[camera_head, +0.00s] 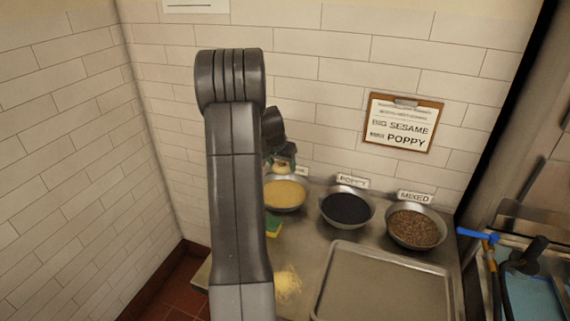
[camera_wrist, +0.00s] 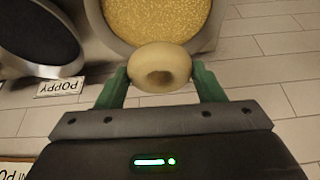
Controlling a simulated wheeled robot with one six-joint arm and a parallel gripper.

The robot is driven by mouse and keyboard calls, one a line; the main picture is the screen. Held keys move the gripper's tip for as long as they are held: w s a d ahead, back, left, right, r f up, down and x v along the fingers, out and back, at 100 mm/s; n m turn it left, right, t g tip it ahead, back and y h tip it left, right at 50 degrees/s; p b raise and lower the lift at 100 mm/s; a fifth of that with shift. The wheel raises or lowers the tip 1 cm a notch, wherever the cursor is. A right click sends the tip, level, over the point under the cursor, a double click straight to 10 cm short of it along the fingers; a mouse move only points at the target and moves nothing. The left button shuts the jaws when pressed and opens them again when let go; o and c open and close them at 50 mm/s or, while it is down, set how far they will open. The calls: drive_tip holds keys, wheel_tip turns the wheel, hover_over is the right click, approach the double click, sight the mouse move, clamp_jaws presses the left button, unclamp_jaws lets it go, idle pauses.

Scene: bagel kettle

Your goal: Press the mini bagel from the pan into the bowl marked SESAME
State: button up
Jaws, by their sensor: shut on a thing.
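My gripper (camera_wrist: 160,78) is shut on a pale mini bagel (camera_wrist: 160,58), with a green finger on either side of it. In the head view the bagel (camera_head: 283,168) shows small below my gripper, over the back of a bowl of pale yellow seeds (camera_head: 285,207). The seed bowl (camera_wrist: 104,28) also shows in the wrist view, just beyond the bagel and partly covered by it. The bagel looks above the seeds; I cannot tell if it touches the rim. The label behind this bowl is mostly hidden by my arm.
A bowl of black seeds (camera_head: 347,222) with a POPPY label (camera_head: 352,181) stands to the right, then a MIXED bowl (camera_head: 415,243). An empty tray (camera_head: 385,285) lies in front. A wall sign (camera_head: 402,122) hangs behind.

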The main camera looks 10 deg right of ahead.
sight(284, 192)
drive_tip(key=shift+f+b, duration=3.4)
drive_tip(key=shift+f, duration=1.5)
drive_tip(key=shift+f+b, duration=0.35)
drive_tip(key=shift+b, duration=0.05)
wheel_tip(284, 192, up, 10)
drive_tip(key=p, duration=0.5)
